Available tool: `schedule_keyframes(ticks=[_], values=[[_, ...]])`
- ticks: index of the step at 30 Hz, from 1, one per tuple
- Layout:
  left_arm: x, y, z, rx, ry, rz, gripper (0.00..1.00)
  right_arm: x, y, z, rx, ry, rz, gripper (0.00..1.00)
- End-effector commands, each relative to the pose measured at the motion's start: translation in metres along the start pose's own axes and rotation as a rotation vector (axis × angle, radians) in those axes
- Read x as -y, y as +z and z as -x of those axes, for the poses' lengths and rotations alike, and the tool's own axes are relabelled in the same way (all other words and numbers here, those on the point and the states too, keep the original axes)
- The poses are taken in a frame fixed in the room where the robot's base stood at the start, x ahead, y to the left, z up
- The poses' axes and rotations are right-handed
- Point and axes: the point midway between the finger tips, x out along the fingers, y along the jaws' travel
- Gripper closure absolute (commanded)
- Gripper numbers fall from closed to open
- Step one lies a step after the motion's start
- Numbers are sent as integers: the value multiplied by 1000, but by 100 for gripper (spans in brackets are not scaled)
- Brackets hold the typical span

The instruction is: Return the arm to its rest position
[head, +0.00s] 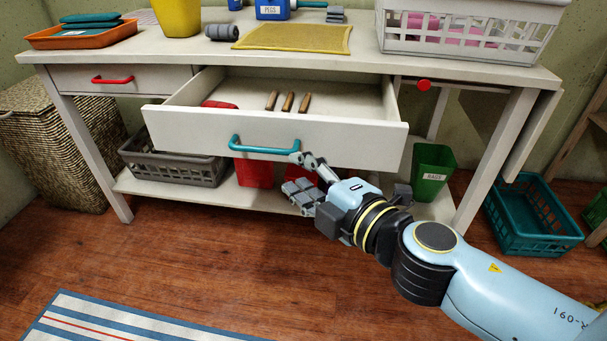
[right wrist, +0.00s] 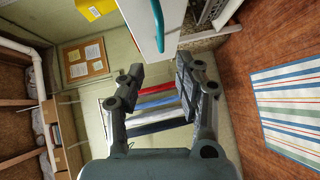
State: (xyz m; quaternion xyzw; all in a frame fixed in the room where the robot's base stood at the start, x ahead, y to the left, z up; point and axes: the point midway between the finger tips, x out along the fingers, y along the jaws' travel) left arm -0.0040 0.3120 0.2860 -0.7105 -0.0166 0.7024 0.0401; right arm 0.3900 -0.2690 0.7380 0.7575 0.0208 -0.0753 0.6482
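My right gripper (head: 296,174) is in front of the open middle drawer (head: 270,133) of the white workbench. Its fingers are spread and nothing is between them. One fingertip overlaps the right end of the teal drawer handle (head: 262,149) in the head view; I cannot tell there whether it touches. In the right wrist view the open fingers (right wrist: 160,75) are empty and the teal handle (right wrist: 158,22) lies beyond their tips, not between them. My right arm (head: 500,290) reaches in from the lower right. My left gripper is out of view.
The drawer holds several brown sticks (head: 288,102) and a red item (head: 219,105). A white basket (head: 465,48) stands on the bench (head: 350,62). A green bin (head: 432,171) and grey crate (head: 172,166) sit on the shelf below. A teal crate (head: 530,243) is right.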

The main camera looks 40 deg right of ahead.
Motion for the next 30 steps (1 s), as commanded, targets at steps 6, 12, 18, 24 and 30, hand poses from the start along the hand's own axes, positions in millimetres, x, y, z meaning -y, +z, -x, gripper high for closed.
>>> schedule_keyframes(ticks=[6, 12, 18, 24, 30], values=[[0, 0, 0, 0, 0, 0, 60, 0, 0, 2, 0, 0, -1, 66], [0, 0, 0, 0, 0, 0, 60, 0, 0, 2, 0, 0, -1, 66], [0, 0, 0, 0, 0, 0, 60, 0, 0, 1, 0, 1, -1, 66], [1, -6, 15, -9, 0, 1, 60, 22, 7, -14, 18, -57, -48, 66], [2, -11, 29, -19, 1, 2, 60, 170, 50, 6, 175, -360, -327, 66]])
